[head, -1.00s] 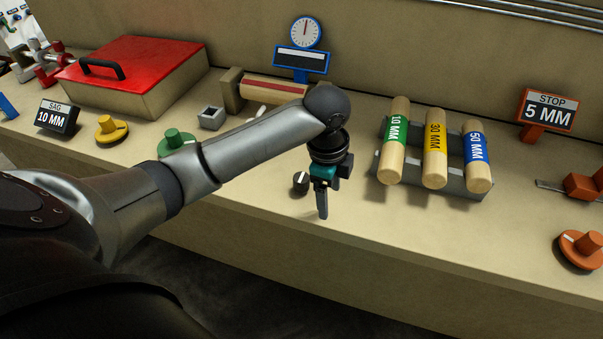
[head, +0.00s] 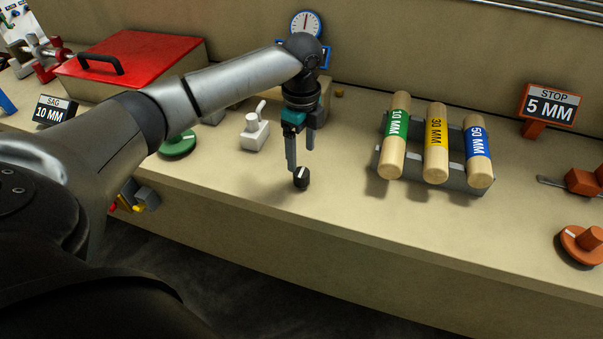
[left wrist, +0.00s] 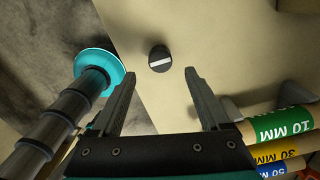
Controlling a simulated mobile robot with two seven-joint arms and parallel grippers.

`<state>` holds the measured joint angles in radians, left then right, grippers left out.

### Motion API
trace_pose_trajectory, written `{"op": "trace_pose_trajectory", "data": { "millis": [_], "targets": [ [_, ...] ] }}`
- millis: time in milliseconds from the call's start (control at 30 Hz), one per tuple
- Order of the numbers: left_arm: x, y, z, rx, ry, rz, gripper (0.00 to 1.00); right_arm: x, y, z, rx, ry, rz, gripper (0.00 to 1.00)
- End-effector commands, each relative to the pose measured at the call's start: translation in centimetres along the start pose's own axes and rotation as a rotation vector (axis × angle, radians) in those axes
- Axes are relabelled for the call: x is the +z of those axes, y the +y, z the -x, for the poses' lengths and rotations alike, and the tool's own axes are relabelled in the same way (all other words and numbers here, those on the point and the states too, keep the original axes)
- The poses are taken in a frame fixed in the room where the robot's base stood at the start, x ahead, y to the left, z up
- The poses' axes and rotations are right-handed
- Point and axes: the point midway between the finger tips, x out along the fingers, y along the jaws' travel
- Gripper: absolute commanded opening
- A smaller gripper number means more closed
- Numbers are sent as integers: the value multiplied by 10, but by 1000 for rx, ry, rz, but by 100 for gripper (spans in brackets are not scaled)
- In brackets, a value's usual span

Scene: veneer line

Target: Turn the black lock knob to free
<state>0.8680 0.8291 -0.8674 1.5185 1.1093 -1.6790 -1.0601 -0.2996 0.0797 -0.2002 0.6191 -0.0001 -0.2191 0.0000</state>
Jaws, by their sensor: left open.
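The black lock knob (head: 301,177) stands on the beige bench top near its front edge, with a white line on its top. My left gripper (head: 301,156) points down above it, open and empty, its fingertips close above the knob in the head view. In the left wrist view the knob (left wrist: 159,58) lies just beyond the open fingertips (left wrist: 161,76), roughly centred between them and not gripped. Its white line runs nearly across the picture there. My right gripper is not in view.
A white toggle (head: 254,133) and a green knob (head: 178,145) stand to the left. A rack (head: 460,182) with three labelled rollers stands to the right. A red-lidded box (head: 130,60) is behind my arm. The bench between knob and rack is clear.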

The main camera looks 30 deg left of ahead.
Motion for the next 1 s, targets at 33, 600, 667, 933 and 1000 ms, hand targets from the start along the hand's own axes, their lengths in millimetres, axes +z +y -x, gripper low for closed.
{"op": "trace_pose_trajectory", "data": {
  "millis": [33,600,667,933,1000],
  "targets": [
    [0,1,-14,4,-1,1,79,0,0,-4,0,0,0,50],
    [0,0,-74,-1,0,-1,79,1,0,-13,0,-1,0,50],
    [0,0,-73,-1,0,-1,79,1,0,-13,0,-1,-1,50],
    [0,0,-73,-1,0,0,62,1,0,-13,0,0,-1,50],
    [0,0,-73,-1,0,0,54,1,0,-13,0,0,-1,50]
  ]
}}
